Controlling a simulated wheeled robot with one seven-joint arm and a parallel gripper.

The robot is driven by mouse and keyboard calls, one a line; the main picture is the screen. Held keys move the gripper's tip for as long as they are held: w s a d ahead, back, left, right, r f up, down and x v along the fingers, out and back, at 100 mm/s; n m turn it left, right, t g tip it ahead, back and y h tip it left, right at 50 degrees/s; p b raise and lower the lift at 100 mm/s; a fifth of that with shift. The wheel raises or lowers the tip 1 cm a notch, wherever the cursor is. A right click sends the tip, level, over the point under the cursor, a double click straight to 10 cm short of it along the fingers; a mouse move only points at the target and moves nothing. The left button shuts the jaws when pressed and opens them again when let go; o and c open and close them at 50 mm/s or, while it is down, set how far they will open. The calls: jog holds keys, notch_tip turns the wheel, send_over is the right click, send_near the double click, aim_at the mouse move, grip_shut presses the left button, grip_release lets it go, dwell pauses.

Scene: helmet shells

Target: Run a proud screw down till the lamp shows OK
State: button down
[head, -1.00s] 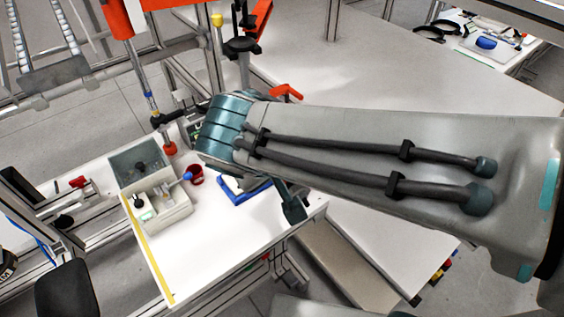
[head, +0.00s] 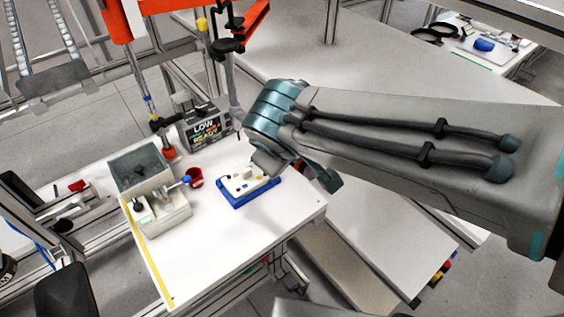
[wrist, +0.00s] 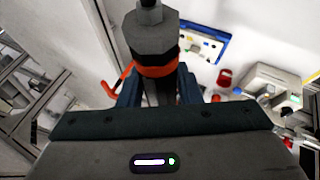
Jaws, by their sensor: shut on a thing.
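My gripper (wrist: 158,88) is shut on a dark grey driver-like tool (wrist: 152,38) with an orange band, which stands up between the fingers in the wrist view. A white block (head: 236,184) with small dark and yellow spots sits in a blue tray (head: 237,204) on the white table. The blue tray (wrist: 220,33) also shows beyond the tool in the wrist view. In the head view my wrist is just right of the block and covers its right end. I cannot tell which spot is a proud screw. A dark display (head: 206,130) behind reads "LOW", with smaller, hard-to-read coloured lines below.
A red cup (head: 195,178) stands left of the tray. An upright dark stand (head: 232,85) rises behind. The table front is clear.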

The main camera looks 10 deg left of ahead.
jog(key=w, duration=0.7)
jog(key=shift+w+d+p, duration=0.35)
jog(key=shift+p, duration=0.05)
notch_tip(320, 180, down, 10)
jog(key=b, duration=0.9)
jog(key=shift+r, duration=0.2)
jog(key=shift+f+b, duration=2)
jog(key=shift+f, duration=0.15)
jog(key=shift+f+b, duration=0.7)
jog(key=shift+b, duration=0.1)
jog(key=shift+s+f+b, duration=0.1)
jog(key=shift+f+b, duration=0.8)
jog(key=shift+b, duration=0.1)
dwell(0.4)
